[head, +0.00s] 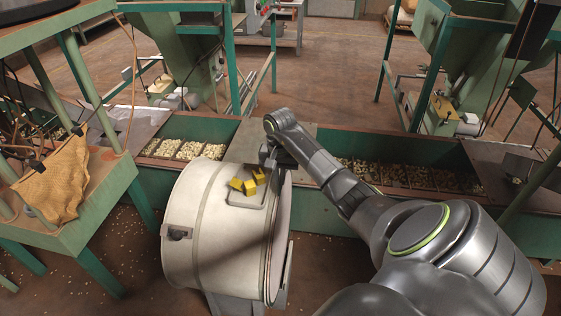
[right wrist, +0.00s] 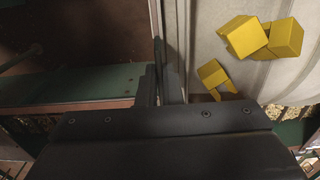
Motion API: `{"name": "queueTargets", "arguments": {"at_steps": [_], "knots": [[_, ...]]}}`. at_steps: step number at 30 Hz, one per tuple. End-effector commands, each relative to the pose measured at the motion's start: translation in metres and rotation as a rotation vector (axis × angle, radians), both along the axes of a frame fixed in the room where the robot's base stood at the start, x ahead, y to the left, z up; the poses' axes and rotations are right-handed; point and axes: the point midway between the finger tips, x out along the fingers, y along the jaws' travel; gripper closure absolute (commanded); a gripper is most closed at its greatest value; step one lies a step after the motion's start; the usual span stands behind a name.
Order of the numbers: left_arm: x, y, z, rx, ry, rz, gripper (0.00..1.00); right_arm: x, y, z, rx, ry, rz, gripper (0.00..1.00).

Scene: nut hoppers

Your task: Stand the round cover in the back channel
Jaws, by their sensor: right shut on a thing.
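A large pale drum (head: 215,235) lies on its side in the head view, and its ribbed wall (right wrist: 295,65) fills the right of the right wrist view. The round cover (head: 283,235) appears nearly edge-on, upright at the drum's right end. My right gripper (head: 277,158) is at the top back of that end, shut on what looks like the cover's rim. In the right wrist view its narrow fingers (right wrist: 163,85) meet around a thin edge beside the drum. The grip and the channels are largely hidden. My left gripper is not in view.
A long green trough (head: 400,148) with nut-filled compartments runs behind the drum. A green stand (head: 95,195) with a sack (head: 55,180) is at left. Floor shows between the stand and drum.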

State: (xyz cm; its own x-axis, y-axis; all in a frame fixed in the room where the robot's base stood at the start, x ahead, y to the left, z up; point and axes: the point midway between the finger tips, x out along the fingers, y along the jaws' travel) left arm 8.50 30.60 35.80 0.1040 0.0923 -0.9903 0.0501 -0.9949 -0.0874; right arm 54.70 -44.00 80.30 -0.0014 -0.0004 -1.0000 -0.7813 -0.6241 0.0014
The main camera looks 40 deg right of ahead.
Motion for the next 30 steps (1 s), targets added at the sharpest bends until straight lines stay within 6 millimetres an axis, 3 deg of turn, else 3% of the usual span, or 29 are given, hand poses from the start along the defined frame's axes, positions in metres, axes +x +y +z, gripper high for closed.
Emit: {"name": "queueTargets", "arguments": {"at_steps": [14,21,30], "knots": [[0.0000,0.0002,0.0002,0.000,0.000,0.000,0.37,0.0025,0.0025,0.0017,0.005,-0.008,0.004,1.00],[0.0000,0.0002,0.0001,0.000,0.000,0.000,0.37,0.0017,0.0017,0.0011,0.004,-0.006,0.003,0.69],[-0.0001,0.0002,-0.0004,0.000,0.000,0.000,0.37,0.0005,0.0008,0.0016,0.003,-0.002,0.001,0.69]]}}
